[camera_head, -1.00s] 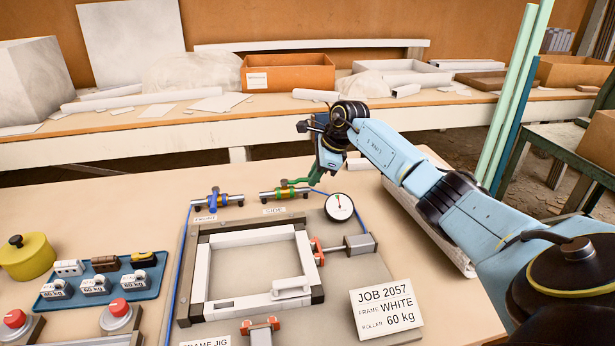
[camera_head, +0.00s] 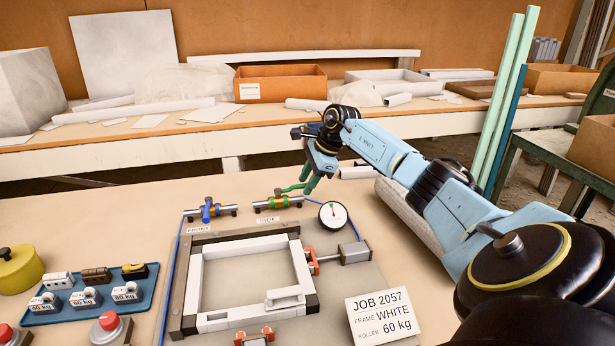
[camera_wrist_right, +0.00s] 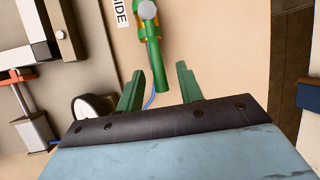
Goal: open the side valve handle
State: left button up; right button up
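The side valve (camera_head: 278,202) lies on the jig board behind the white frame, a gold and green body on a dark pipe. Its green handle (camera_head: 288,190) sticks out toward my right gripper (camera_head: 306,186). In the right wrist view the handle (camera_wrist_right: 157,62) reaches down from the valve, its free end in the gap between the green fingers of my right gripper (camera_wrist_right: 159,78). The fingers are apart, with space seen on both sides of the handle; I cannot tell how deep it sits. My left gripper is out of view.
The front valve (camera_head: 209,211) with a blue handle is left of the side valve. A round gauge (camera_head: 333,215) stands close to the right gripper, also seen in the wrist view (camera_wrist_right: 92,108). A job card (camera_head: 384,314) and a blue tray (camera_head: 93,301) are nearer the front.

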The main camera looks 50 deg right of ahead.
jog(key=shift+r, duration=0.1)
